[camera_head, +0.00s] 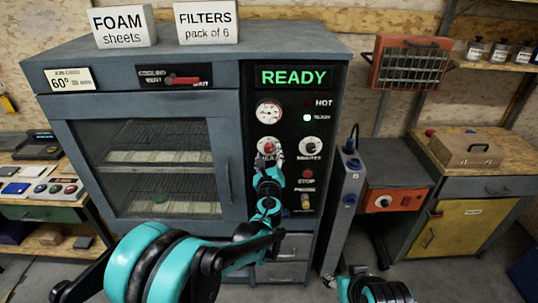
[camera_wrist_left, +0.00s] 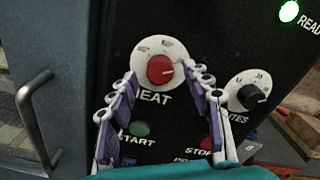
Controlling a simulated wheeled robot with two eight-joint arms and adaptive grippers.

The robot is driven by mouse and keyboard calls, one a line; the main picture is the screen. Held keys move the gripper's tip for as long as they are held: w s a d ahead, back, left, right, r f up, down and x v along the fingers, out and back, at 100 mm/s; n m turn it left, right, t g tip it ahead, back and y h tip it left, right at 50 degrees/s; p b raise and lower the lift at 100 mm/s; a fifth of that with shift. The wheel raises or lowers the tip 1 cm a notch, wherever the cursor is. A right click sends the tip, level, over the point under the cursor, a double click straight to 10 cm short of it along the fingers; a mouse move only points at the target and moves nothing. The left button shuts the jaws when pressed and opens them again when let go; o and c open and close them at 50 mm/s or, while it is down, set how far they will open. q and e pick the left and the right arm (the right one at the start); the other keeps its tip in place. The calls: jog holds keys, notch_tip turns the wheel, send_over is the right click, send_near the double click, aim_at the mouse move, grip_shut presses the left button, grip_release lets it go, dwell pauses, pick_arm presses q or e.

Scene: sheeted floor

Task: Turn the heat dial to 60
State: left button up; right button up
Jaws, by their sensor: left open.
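The heat dial (camera_head: 267,144) is a red knob on a round white scale plate, on the oven's black control panel. It is larger in the left wrist view (camera_wrist_left: 161,70), where its pale pointer mark points roughly right; the scale numbers are too small to read. My left gripper (camera_head: 270,157) is in front of the dial. In the left wrist view its open fingers (camera_wrist_left: 159,76) stand on either side of the knob; contact cannot be told. A card (camera_head: 71,80) on the oven reads 60°. Part of my right arm shows at the bottom; its gripper's state is unclear.
The minutes dial (camera_head: 310,146) is close on the right. The green start button (camera_wrist_left: 139,130) and red stop button (camera_head: 306,174) are below. A READY display (camera_head: 294,77) and gauge (camera_head: 268,112) are above. The oven door handle (camera_wrist_left: 35,115) is left; a grey post (camera_head: 345,205) stands right.

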pick_arm(q)
jog(key=shift+w, duration=0.8)
grip_shut()
jog(key=shift+n, duration=0.4)
jog(key=n, duration=0.4)
jog(key=shift+n, duration=0.4)
jog(key=n, duration=0.6)
